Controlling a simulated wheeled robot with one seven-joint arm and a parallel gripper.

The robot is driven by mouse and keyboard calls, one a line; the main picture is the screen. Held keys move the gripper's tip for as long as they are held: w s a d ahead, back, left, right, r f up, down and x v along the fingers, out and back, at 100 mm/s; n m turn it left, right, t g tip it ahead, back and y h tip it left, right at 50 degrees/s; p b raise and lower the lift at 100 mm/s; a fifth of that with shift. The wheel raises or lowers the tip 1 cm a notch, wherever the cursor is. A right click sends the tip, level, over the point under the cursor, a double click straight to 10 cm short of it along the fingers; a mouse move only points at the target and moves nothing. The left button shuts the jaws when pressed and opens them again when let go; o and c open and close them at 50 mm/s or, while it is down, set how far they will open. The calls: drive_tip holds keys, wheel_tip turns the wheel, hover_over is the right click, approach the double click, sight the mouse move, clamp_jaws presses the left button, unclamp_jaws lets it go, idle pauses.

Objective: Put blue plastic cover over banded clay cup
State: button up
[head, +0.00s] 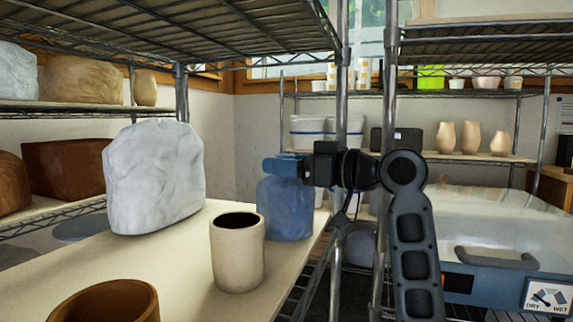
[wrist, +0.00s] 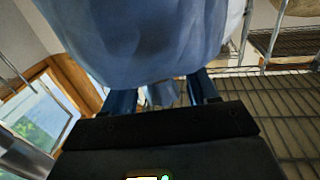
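A blue plastic cover (head: 286,210) is at the right end of the pale board in the head view. In the wrist view the cover (wrist: 140,40) fills the upper middle. My gripper (head: 284,167) is at its top, its two blue fingers apart with gathered plastic between them; they also show in the wrist view (wrist: 162,94). A cream cup (head: 237,255) stands upright and uncovered, left of and nearer than the cover. A brown clay pot (head: 105,303) is cut off at the bottom edge. I see no clear band on either. What is under the cover is hidden.
A large white plastic-wrapped block (head: 155,178) stands on the board (head: 185,285) behind the cream cup. A metal shelf post (head: 376,235) rises right of the cover, near my arm. A wire shelf (head: 190,30) hangs overhead. Bare board lies between the cup and the brown pot.

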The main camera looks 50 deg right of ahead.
drive_tip(key=s, duration=0.2)
drive_tip(key=s+d, duration=0.1)
drive_tip(key=s, duration=0.4)
drive_tip(key=shift+s+d+b, duration=0.25)
drive_tip(key=shift+s+b, duration=0.1)
drive_tip(key=shift+b, duration=0.05)
drive_tip(key=shift+s, duration=0.1)
